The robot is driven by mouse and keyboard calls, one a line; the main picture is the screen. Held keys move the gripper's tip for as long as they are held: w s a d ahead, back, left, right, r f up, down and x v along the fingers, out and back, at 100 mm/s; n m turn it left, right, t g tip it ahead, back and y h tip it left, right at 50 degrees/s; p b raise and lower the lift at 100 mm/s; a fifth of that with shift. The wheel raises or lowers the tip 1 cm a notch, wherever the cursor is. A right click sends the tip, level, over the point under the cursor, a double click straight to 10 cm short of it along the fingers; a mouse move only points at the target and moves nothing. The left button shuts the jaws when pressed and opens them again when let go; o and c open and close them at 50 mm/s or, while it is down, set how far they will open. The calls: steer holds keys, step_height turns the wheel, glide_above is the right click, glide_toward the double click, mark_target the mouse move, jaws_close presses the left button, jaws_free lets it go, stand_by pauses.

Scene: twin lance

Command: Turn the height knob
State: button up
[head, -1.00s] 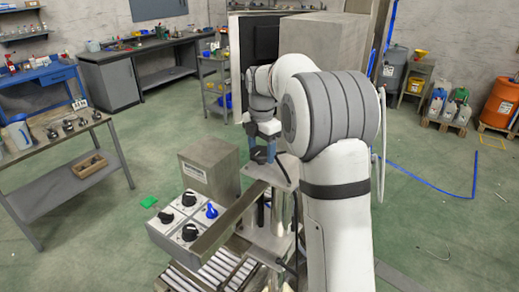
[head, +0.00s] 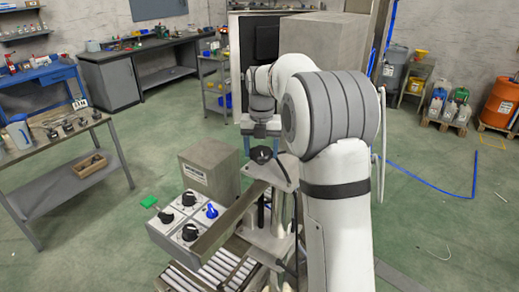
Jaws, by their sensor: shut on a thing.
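The height knob (head: 262,155) is a black round knob on top of the metal column plate (head: 283,176) of the machine, just in front of my arm. The gripper is shut on the knob. The fingertips are small in this view and partly hidden, and any mark on the knob is too small to read.
A control panel (head: 176,238) with several black knobs and one blue knob (head: 211,210) stands left of the column. A grey metal box (head: 208,170) is behind it. Conveyor rollers (head: 215,275) run below. A workbench (head: 70,178) stands at the left.

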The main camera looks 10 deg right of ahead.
mark_target(261, 150)
steer(key=shift+n, duration=0.3)
steer(key=o, duration=1)
steer(key=shift+r+b, duration=0.6)
steer(key=shift+r, duration=3.35)
